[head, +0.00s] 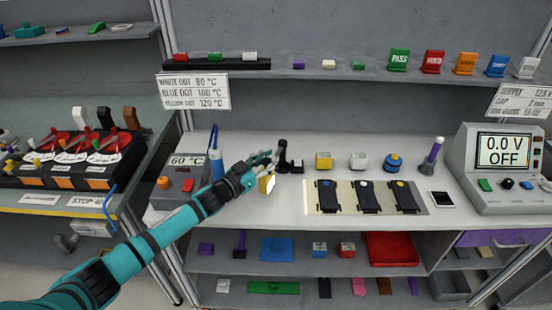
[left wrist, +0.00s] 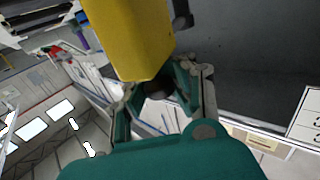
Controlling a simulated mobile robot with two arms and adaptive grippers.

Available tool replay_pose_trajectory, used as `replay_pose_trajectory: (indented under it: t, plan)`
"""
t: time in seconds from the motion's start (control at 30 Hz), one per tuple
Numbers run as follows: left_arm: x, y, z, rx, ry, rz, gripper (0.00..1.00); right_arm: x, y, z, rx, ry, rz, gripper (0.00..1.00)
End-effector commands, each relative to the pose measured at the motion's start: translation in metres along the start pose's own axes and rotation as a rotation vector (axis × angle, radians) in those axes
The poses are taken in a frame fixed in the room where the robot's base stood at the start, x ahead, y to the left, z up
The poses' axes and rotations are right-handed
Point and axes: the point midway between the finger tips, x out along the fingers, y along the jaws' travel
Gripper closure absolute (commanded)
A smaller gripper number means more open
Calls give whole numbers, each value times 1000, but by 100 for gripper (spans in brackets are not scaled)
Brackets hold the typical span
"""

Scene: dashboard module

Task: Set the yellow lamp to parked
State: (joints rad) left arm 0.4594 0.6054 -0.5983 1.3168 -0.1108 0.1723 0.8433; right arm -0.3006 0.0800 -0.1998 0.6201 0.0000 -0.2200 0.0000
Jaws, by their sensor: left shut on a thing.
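My left gripper (head: 268,162) is at the left part of the white worktop, in front of a black stand (head: 288,160). It is shut on a yellow piece (head: 267,184), which hangs below the fingers with a pale face showing. In the left wrist view the same yellow piece (left wrist: 130,35) fills the upper middle, between the gripper's fingers (left wrist: 157,92). I cannot tell from its shape whether it is the lamp. A separate yellow block (head: 323,161) stands on the worktop right of the black stand. My right gripper is not in view.
A 60 °C heater unit (head: 185,185) stands left of my left gripper. A white block (head: 358,161), a blue knob (head: 393,163) and a meter (head: 503,150) are farther right.

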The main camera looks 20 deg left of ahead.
Motion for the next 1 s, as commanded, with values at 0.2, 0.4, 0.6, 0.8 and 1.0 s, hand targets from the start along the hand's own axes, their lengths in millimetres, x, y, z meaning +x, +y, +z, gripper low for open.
replay_pose_trajectory:
  t: [0.2,0.4,0.6,0.8,1.0]
  plan:
    - [-5,0,9,-5,-14,23,100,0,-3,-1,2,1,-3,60]
    - [-5,0,10,-4,-15,22,79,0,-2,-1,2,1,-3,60]
    - [-4,-1,8,-3,-13,19,53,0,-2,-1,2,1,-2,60]
    - [-3,-2,5,-2,-8,19,52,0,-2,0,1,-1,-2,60]
    - [-12,-2,5,-2,-9,18,52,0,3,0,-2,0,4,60]
